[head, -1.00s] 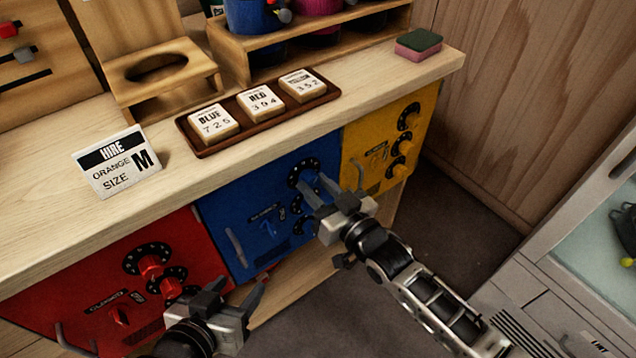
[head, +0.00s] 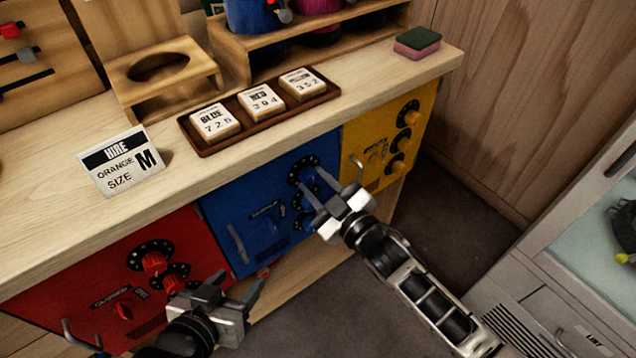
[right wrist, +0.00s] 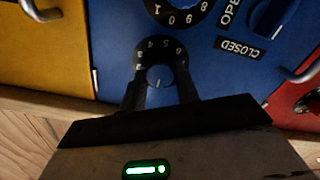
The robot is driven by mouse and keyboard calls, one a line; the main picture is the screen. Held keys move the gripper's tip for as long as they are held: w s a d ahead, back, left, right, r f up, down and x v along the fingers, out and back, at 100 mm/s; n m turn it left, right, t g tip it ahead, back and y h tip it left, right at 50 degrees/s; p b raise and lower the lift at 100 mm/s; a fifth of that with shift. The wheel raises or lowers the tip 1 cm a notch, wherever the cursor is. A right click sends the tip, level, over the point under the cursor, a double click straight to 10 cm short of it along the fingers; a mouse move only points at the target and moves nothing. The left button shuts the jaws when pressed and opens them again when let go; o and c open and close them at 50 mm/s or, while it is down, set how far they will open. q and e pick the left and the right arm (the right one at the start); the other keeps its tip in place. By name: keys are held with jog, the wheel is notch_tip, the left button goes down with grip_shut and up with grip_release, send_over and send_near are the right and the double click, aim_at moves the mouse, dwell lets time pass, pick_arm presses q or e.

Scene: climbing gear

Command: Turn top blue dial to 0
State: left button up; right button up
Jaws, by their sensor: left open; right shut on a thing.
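The blue panel (head: 228,207) is on the bench front, between a red and a yellow panel. Its top dial (head: 299,163) has a black numbered ring; in the right wrist view this dial (right wrist: 178,52) appears upside down, with 4, 5 and 6 readable. My right gripper (head: 312,180) is shut on the top dial's knob (right wrist: 158,78), one finger on each side. The fingers hide part of the ring, and I cannot tell the set number. My left gripper (head: 243,281) is open and empty, low in front of the panels.
The red panel (head: 88,268) and yellow panel (head: 371,145) carry their own dials and handles. Above, a brown tray (head: 187,141) holds number tiles reading BLUE 725 and others. A blue-panel handle (head: 237,243) sticks out near my left gripper. The floor in front is clear.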

dwell(0.4)
jog(key=o, duration=1)
jog(key=shift+c, duration=0.2)
jog(key=v, duration=1.6)
jog(key=s+d+f+m+g+h+p, duration=0.1)
jog(key=s+d+f+m+g+h, duration=0.2)
jog(key=m+h, duration=0.4)
jog(key=s+d+m, duration=0.1)
jog(key=s+m, duration=0.1)
jog(key=m, duration=0.1)
jog(key=shift+s+g, duration=0.35)
jog(key=shift+g, duration=0.05)
